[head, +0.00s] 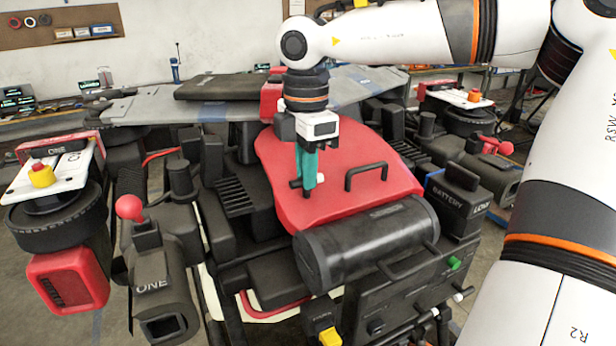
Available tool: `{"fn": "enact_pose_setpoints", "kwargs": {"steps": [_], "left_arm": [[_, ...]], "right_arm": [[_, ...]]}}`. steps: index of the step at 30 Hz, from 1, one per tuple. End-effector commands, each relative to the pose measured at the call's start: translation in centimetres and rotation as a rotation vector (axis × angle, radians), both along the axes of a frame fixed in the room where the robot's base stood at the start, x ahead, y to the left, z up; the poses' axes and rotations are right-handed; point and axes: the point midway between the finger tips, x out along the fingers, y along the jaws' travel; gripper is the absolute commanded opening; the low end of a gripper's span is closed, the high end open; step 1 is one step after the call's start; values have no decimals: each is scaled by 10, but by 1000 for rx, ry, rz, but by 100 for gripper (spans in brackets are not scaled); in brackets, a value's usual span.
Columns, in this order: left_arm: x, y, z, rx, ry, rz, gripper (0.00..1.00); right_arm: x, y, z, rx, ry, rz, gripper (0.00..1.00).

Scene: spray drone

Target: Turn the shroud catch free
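The red shroud (345,165) covers the top of the drone's middle and carries a black bar handle (366,174). My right gripper (307,184) points straight down over the left part of the shroud, its teal fingers low at the surface. A small dark piece with a pale end (295,183), which looks like the shroud catch, sticks out to the left of the fingertips. The fingers overlap in this view and hide most of it, so I cannot tell whether they grip it. My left gripper is out of view.
A black cylinder (368,240) lies in front of the shroud, with a battery block (459,200) to its right. Rotor pods with red-knobbed units (130,207) stand on both sides. A grey wing panel (150,105) spans behind. My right arm fills the right side.

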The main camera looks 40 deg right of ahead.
Motion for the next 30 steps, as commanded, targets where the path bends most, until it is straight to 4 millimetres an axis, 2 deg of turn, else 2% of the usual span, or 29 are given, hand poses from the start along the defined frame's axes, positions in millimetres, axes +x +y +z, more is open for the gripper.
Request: {"fn": "enact_pose_setpoints", "kwargs": {"steps": [1,2,11,30], "left_arm": [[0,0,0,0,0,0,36],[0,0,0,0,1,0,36],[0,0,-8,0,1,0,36],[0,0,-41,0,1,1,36]], "right_arm": [[0,0,0,-1,-2,0,5],[0,0,0,-1,-2,0,0],[1,0,-2,-1,-2,-57,0],[1,0,-2,-2,-4,-422,0]]}}
